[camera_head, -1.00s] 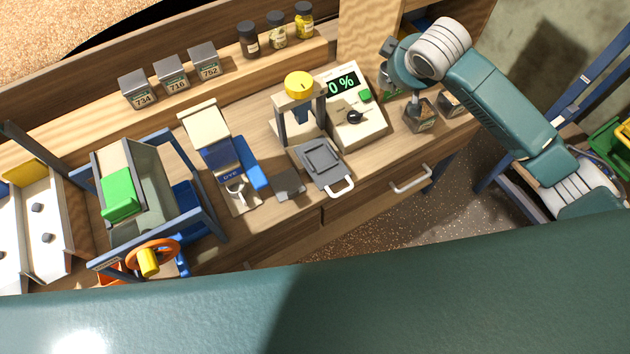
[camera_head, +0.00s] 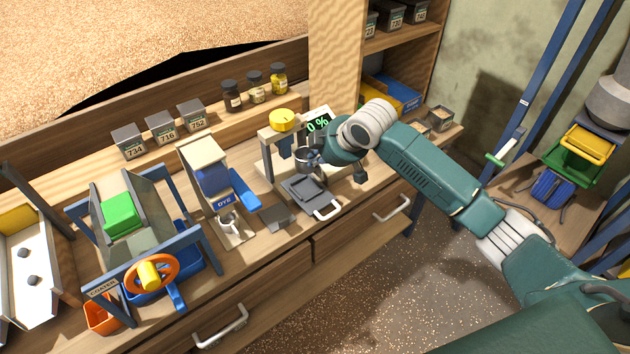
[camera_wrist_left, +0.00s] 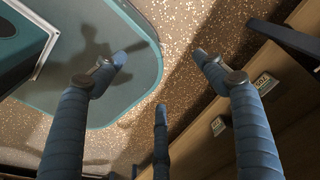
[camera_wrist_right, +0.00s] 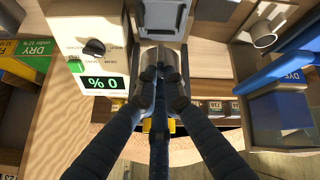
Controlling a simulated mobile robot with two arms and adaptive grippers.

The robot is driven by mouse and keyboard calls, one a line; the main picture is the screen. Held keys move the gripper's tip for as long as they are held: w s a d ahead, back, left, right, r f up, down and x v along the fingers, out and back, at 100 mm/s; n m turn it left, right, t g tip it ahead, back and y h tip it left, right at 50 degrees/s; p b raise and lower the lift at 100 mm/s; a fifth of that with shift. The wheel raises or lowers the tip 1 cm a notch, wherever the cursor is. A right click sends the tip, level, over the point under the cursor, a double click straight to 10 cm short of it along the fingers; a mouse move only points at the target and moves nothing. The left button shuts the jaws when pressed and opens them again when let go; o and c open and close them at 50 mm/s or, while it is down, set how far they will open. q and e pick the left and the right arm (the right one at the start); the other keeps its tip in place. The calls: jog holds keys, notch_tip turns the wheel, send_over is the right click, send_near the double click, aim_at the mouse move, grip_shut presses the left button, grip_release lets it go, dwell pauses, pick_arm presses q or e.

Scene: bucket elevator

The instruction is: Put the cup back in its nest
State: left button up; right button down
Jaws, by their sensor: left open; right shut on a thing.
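A small grey metal cup (camera_head: 307,160) is in my right gripper (camera_head: 322,152), beside the press with the yellow knob (camera_head: 282,121). In the right wrist view the fingers (camera_wrist_right: 160,78) close around the cup (camera_wrist_right: 158,58), which sits just below the grey tray of the press. I cannot tell whether the cup touches anything beneath it, and no empty nest is clearly visible. My left gripper (camera_wrist_left: 160,60) is open and empty above the speckled floor; it is out of the head view.
The meter (camera_wrist_right: 88,48) reading 0 % stands against the press. The grey tray with a white handle (camera_head: 326,212) lies in front. A dye dispenser (camera_head: 210,170) with a metal cup below it (camera_head: 230,222) stands to the left. Several jars and labelled boxes line the back ledge.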

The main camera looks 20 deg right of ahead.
aim_at(320, 171)
notch_tip(320, 171, down, 4)
jog(key=shift+a+f, duration=0.15)
jog(key=shift+f+p, duration=0.3)
notch_tip(320, 171, down, 4)
jog(key=shift+r+p, duration=0.25)
jog(key=shift+p, duration=0.1)
jog(key=shift+f, duration=0.4)
jog(key=c, duration=1.9)
grip_release()
pick_arm(q)
jog(key=shift+s+a+r, duration=0.2)
jog(key=shift+s+r, duration=0.15)
jog(key=shift+s, duration=0.15)
jog(key=shift+s+a+r, duration=0.15)
jog(key=shift+s+r, duration=0.2)
jog(key=shift+s, duration=0.15)
